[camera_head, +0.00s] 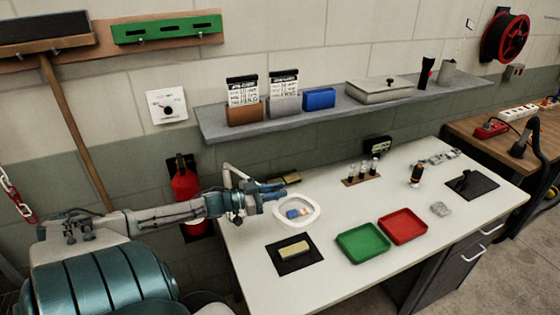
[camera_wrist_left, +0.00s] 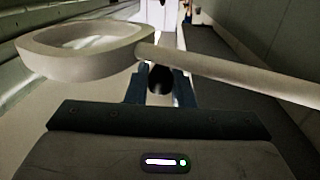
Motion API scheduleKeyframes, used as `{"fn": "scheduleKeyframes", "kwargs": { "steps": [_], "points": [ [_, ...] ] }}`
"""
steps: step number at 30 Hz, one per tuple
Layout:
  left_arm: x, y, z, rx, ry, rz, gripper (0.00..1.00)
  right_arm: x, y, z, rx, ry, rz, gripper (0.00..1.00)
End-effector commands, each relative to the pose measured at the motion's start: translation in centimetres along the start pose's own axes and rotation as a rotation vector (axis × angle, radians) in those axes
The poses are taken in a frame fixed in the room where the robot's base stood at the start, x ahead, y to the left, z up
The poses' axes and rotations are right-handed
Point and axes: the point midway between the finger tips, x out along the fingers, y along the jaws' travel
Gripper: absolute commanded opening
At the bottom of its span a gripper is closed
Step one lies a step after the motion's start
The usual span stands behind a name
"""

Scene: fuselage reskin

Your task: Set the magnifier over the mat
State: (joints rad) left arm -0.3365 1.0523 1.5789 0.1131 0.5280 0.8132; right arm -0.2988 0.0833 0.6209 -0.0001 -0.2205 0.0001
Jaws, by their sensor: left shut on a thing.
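The magnifier shows large in the left wrist view as a pale ring (camera_wrist_left: 40,55) at upper left with a pale rod running right from it. In the head view a pale jointed arm (camera_head: 230,174) rises behind my left gripper (camera_head: 277,191). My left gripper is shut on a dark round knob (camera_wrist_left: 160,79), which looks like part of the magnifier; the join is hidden. The black mat (camera_head: 282,267) lies on the bench below and right of the gripper, with a yellowish block (camera_head: 294,250) on it. My right gripper is out of view.
Green (camera_head: 362,242) and red (camera_head: 403,226) trays are right of the mat. A vial rack (camera_head: 361,174) stands behind. The shelf (camera_head: 225,128) overhangs the back.

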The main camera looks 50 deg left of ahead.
Motion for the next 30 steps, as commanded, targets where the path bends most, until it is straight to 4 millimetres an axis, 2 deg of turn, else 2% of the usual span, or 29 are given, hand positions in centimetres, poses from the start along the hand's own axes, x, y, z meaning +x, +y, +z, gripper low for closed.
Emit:
{"fn": "scheduleKeyframes", "kwargs": {
  "steps": [11,12,15,25,30],
  "points": [
    [-0.1,0.0,0.0,-0.001,0.0,0.004,0.0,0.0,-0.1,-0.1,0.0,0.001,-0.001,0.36],
    [-0.1,0.0,0.0,-0.001,0.0,0.004,0.25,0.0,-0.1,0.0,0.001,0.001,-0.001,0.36],
    [-0.1,0.1,0.0,-0.001,0.0,0.004,0.41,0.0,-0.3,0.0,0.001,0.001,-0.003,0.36],
    [-0.3,0.1,0.0,-0.001,-0.002,0.005,0.41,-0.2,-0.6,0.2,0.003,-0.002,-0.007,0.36],
    [-1.9,0.1,-0.1,-0.002,-0.007,0.007,0.41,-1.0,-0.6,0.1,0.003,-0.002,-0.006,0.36]
  ]
}}
